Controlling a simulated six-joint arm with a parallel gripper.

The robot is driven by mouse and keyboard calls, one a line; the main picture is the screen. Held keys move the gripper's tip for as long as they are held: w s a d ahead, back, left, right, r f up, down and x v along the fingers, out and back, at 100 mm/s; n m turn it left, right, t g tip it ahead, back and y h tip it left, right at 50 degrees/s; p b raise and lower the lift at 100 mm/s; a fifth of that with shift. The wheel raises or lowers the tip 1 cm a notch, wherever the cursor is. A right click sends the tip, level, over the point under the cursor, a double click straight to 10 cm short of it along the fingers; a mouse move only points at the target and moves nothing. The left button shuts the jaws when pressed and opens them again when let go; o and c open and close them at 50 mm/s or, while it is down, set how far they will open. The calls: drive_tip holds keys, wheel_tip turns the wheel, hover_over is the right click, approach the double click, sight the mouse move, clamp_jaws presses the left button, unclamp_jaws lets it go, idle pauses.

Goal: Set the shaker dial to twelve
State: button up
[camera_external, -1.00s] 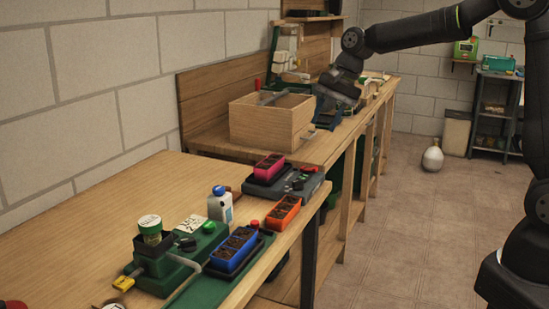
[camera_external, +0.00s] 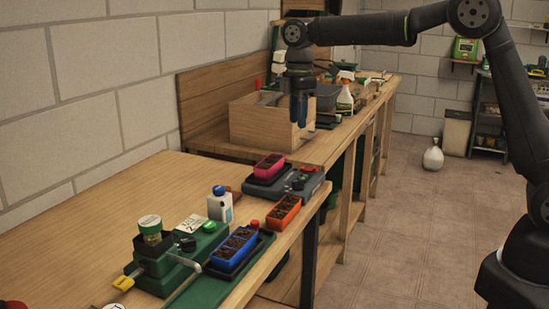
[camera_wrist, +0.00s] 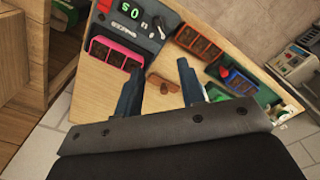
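I cannot tell for certain which one is the shaker. My gripper (camera_external: 299,122) points down near the wooden box, touching neither machine. In the wrist view my gripper (camera_wrist: 162,72) has its blue fingers apart with nothing held.
A pink tray (camera_external: 268,166) is on the grey unit; an orange tray (camera_external: 283,212) and blue tray (camera_external: 235,247) sit nearer. A white bottle (camera_external: 221,207) and a card (camera_external: 191,223) stand by the green machine. A wooden box (camera_external: 262,128) stands behind. The near bench's left part is clear.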

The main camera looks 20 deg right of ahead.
sight(296, 181)
drive_tip(key=shift+n, duration=0.4)
wheel_tip(296, 181, down, 17)
drive_tip(key=shift+a+f, duration=0.1)
drive_tip(key=shift+f, duration=0.1)
drive_tip(key=shift+c, duration=0.5)
clamp_jaws()
